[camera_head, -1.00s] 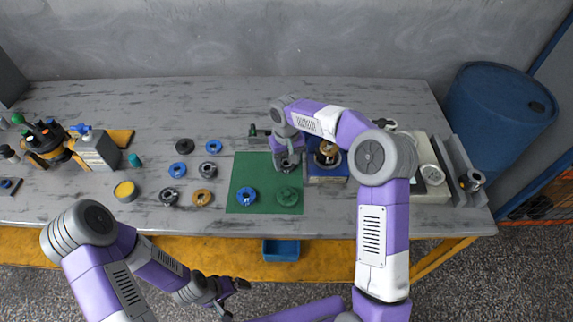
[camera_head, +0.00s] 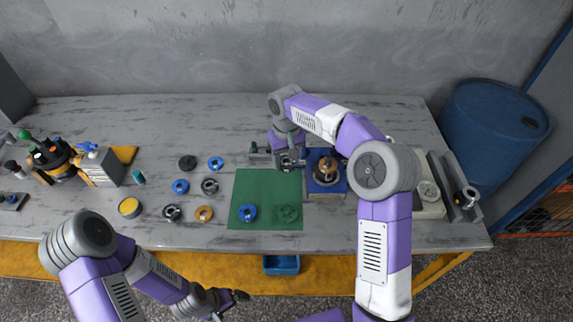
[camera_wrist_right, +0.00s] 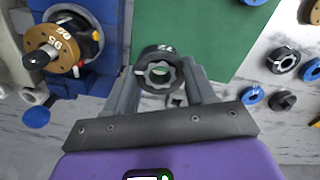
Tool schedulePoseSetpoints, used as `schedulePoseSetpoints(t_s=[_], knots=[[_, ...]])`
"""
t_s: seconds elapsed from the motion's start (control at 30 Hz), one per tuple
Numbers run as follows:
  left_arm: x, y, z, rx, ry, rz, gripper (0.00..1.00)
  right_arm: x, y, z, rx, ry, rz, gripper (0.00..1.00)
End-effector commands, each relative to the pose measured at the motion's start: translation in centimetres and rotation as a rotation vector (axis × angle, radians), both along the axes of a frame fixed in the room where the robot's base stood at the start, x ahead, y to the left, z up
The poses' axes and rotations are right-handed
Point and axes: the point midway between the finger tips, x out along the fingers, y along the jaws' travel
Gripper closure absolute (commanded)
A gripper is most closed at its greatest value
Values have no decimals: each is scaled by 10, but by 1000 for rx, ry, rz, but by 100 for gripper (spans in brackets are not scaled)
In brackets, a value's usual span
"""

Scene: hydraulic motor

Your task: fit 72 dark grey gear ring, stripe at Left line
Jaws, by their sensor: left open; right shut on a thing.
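My right gripper (camera_wrist_right: 160,78) is shut on the dark grey gear ring (camera_wrist_right: 163,51), which has a toothed hole and a pale number, apparently 72, on its rim. The wrist view shows the motor at upper left, with a gold numbered disc (camera_wrist_right: 52,45) around a dark shaft (camera_wrist_right: 36,60). A Left line cannot be told. My left gripper (camera_head: 228,306) is open and empty, low before the table.
A bottle carousel (camera_head: 52,158) stands far left; a grey-white unit (camera_head: 429,193) stands right. A blue bin (camera_head: 281,265) hangs in front.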

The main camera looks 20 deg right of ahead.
Motion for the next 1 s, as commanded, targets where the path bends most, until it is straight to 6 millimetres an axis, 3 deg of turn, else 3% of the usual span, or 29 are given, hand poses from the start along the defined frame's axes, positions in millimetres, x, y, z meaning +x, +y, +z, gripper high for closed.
schedulePoseSetpoints(t_s=[0.1,0.47,1.0], knots=[[0,0,3,0,0,0,0,0,0,8,1,-3,1,89],[0,0,3,0,0,0,0,0,0,9,0,-2,1,89],[0,0,21,0,0,0,0,0,0,25,0,-2,1,89]])
